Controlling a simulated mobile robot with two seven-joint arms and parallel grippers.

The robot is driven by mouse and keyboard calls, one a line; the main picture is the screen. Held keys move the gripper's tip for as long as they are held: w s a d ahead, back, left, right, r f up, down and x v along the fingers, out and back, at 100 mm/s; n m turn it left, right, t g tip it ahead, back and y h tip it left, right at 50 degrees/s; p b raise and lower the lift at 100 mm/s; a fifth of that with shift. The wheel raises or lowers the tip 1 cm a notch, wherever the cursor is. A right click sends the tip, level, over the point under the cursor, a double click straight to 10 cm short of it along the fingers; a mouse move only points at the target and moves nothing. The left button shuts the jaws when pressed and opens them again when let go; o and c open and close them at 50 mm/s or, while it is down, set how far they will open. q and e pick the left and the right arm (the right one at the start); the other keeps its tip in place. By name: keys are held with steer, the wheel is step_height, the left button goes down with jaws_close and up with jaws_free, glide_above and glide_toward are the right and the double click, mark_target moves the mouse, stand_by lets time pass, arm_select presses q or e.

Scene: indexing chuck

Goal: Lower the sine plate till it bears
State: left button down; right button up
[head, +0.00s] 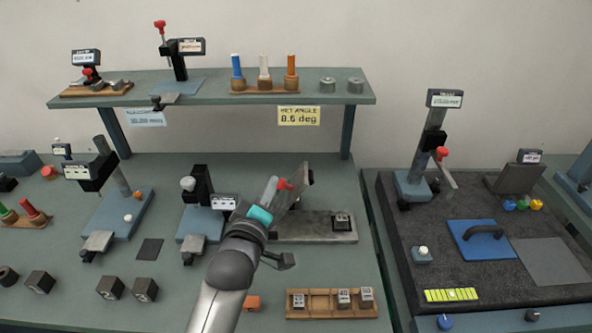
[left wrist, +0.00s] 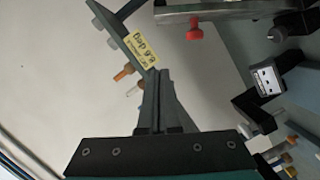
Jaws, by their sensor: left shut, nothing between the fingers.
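The sine plate (head: 305,186) stands steeply tilted above its grey base (head: 315,234) in the head view. A red knob (head: 284,184) is at its left side. A small dark block with a pale marked face (head: 342,221) is on the right of the base. My left gripper (head: 272,183) is shut and empty, just left of the red knob. In the left wrist view its fingers (left wrist: 161,76) are together, and a red knob (left wrist: 195,28) on a grey bar shows apart from them. My arm hides the base's left end. My right gripper is not in view.
A wooden rack (head: 330,312) with several blocks lies in front of the base. A black post stand (head: 202,190) stands close on the left. The shelf (head: 210,90) overhangs behind, with a yellow set-angle label (head: 299,116). A granite plate (head: 480,250) is at right.

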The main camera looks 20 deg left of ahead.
mark_target(296, 187)
arm_select(q)
steer(key=w+f, duration=0.1)
steer(key=w, duration=0.2)
steer(key=w+d, duration=0.1)
steer(key=w, duration=0.2)
steer(key=w+d+f, duration=0.1)
steer(key=w, duration=0.2)
steer(key=shift+f, duration=0.35)
steer(key=shift+w+d+f, duration=0.1)
steer(key=shift+d+f, duration=0.1)
steer(key=shift+d, duration=0.2)
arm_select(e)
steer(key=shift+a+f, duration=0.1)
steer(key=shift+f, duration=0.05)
